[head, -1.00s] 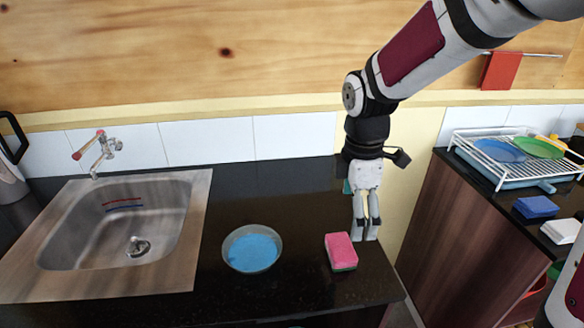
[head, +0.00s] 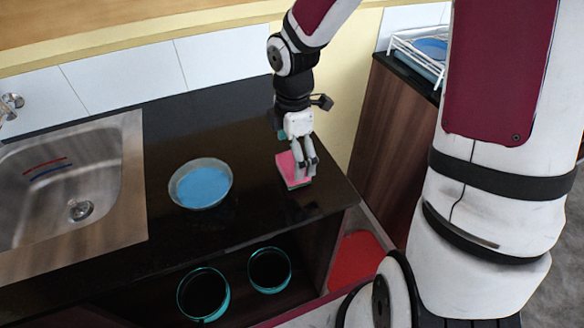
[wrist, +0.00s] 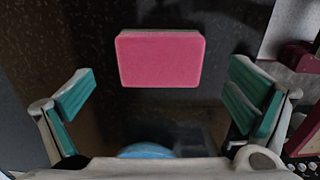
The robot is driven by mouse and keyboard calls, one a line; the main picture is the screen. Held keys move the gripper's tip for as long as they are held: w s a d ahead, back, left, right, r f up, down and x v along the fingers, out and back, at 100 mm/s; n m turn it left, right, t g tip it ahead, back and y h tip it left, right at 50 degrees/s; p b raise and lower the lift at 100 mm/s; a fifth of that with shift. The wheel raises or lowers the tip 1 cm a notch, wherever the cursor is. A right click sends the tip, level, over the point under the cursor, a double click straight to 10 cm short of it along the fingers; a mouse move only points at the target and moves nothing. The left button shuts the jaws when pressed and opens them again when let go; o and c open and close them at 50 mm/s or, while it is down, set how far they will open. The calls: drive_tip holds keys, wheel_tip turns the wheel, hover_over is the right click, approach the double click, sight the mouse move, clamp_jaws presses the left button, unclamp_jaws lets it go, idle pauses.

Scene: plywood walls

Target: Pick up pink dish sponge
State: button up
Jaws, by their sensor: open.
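The pink dish sponge (head: 287,168) lies flat on the dark countertop near its right end, with a darker layer beneath the pink. In the wrist view the sponge (wrist: 160,58) shows whole, ahead of and between the spread fingers. My gripper (head: 308,172) points down at the sponge and partly covers it in the head view. In the wrist view my gripper (wrist: 160,100) is open, with teal pads on both sides and nothing between them. I cannot tell the exact height of the fingertips above the counter.
A bowl with blue inside (head: 200,186) stands left of the sponge. A metal sink (head: 75,185) is further left. Teal-rimmed pots (head: 203,294) sit on the shelf below. A dish rack (head: 418,50) stands on the right counter. The counter around the sponge is clear.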

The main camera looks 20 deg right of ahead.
sight(293, 164)
drive_tip(key=shift+f+b, duration=0.35)
drive_tip(key=shift+f, duration=1.6)
drive_tip(key=c, duration=1)
drive_tip(key=shift+c, duration=0.2)
drive_tip(key=shift+r, duration=0.15)
drive_tip(key=shift+r, duration=0.65)
wheel_tip(293, 164, up, 2)
drive_tip(key=shift+r+p, duration=0.2)
drive_tip(key=shift+p, duration=0.3)
drive_tip(key=s+r+p, duration=0.1)
drive_tip(key=s+p, duration=0.7)
drive_tip(key=s, duration=0.8)
drive_tip(key=shift+d, duration=0.4)
